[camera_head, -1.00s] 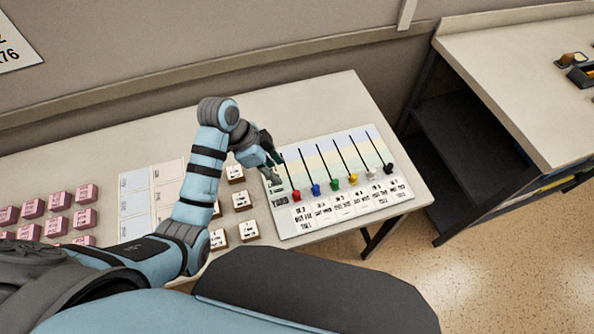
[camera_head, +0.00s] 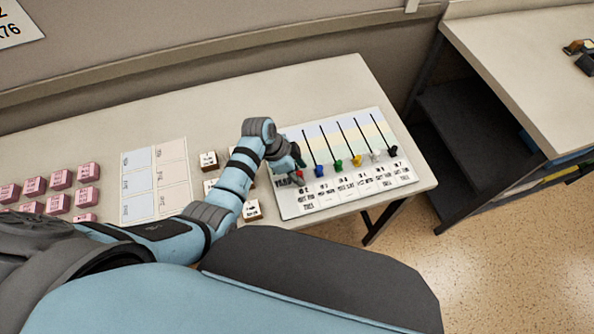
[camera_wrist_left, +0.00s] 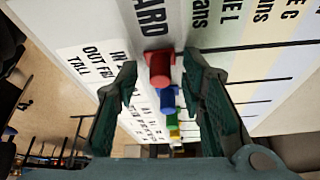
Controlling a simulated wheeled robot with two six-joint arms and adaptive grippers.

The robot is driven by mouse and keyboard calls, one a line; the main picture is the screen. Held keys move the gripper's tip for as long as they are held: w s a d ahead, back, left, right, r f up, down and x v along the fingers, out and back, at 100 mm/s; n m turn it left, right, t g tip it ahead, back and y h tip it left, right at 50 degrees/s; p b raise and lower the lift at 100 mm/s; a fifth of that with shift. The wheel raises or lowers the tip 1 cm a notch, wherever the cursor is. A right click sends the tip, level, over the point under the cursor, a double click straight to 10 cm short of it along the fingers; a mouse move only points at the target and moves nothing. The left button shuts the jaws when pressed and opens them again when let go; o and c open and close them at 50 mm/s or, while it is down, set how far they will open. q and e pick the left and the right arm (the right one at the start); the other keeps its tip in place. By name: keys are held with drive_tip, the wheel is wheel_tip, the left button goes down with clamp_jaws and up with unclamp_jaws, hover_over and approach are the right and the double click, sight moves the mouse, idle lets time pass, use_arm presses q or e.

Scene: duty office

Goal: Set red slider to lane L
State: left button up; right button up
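The slider board (camera_head: 345,134) lies on the table with several coloured sliders at the near ends of black slots. The red slider (camera_head: 299,175) is at the board's left, partly hidden by my left gripper (camera_head: 297,168). In the left wrist view the red slider (camera_wrist_left: 159,68) sits between the two spread fingers of my left gripper (camera_wrist_left: 163,88), with gaps on both sides. A blue slider (camera_head: 319,171), a green one (camera_head: 338,165) and a yellow one (camera_head: 356,160) follow to the right. Lane lettering shows partly in the left wrist view. My right gripper is not in view.
Wooden label blocks (camera_head: 208,161) and pink blocks (camera_head: 60,179) lie left of the board. A printed sheet (camera_head: 153,180) lies between them. The table behind the board is clear.

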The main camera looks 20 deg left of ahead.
use_arm(q)
drive_tip(key=shift+s, duration=0.15)
drive_tip(key=shift+c, duration=0.7)
drive_tip(key=shift+r, duration=0.1)
drive_tip(key=c, duration=0.3)
clamp_jaws()
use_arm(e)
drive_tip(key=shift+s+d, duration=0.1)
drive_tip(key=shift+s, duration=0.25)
use_arm(q)
drive_tip(key=w+b, duration=0.1)
drive_tip(key=w+a+b, duration=0.2)
drive_tip(key=w, duration=0.1)
drive_tip(key=shift+a+f, duration=0.15)
drive_tip(key=shift+f, duration=0.2)
drive_tip(key=shift+w+a+r+b, duration=0.1)
drive_tip(key=shift+w+a+b, duration=0.15)
drive_tip(key=shift+b, duration=0.1)
drive_tip(key=shift+s+d+r, duration=0.1)
drive_tip(key=shift+r, duration=0.1)
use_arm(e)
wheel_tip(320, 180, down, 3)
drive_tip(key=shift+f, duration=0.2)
use_arm(q)
drive_tip(key=shift+o, duration=2.2)
unclamp_jaws()
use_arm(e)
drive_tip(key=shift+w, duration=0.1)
